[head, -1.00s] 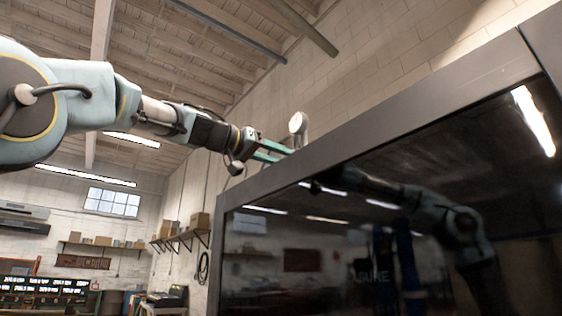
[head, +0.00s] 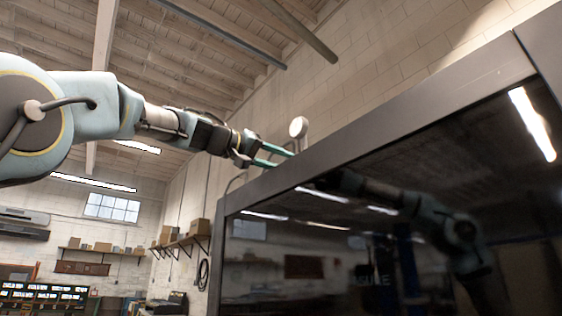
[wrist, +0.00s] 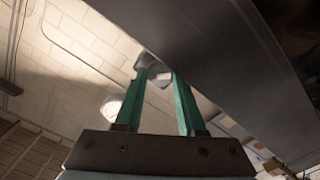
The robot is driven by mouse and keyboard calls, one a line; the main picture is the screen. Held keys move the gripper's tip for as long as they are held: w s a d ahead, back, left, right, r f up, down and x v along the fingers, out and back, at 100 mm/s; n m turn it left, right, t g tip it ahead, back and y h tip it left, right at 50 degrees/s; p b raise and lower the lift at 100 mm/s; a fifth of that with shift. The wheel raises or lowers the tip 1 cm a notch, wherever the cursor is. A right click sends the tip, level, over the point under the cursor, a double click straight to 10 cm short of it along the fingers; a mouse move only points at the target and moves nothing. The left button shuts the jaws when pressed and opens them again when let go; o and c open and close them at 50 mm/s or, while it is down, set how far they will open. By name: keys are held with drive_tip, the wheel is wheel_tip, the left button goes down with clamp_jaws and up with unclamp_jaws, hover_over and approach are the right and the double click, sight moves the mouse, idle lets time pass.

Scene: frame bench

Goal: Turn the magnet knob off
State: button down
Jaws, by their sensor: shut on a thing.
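My gripper (head: 283,155) reaches in from the left to the top edge of the dark-framed panel in the head view. In the wrist view its two teal fingers (wrist: 160,72) are shut on a small pale grey part, which I take to be the magnet knob (wrist: 151,66). The fingers largely cover the knob, and its turn position cannot be read. In the head view the frame edge hides the knob. A round white-faced dial (head: 298,127) on a grey stem stands just beyond the fingertips. It also shows left of the fingers in the wrist view (wrist: 112,107).
The grey frame (head: 375,125) with a glossy dark panel (head: 400,230) fills the right of the head view, close to the fingers. The panel mirrors my arm. A pale block wall (head: 400,60) stands behind. Wall shelves (head: 180,242) are far off. Open air lies left of the frame.

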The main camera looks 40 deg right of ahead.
drive_tip(key=c, duration=0.5)
unclamp_jaws()
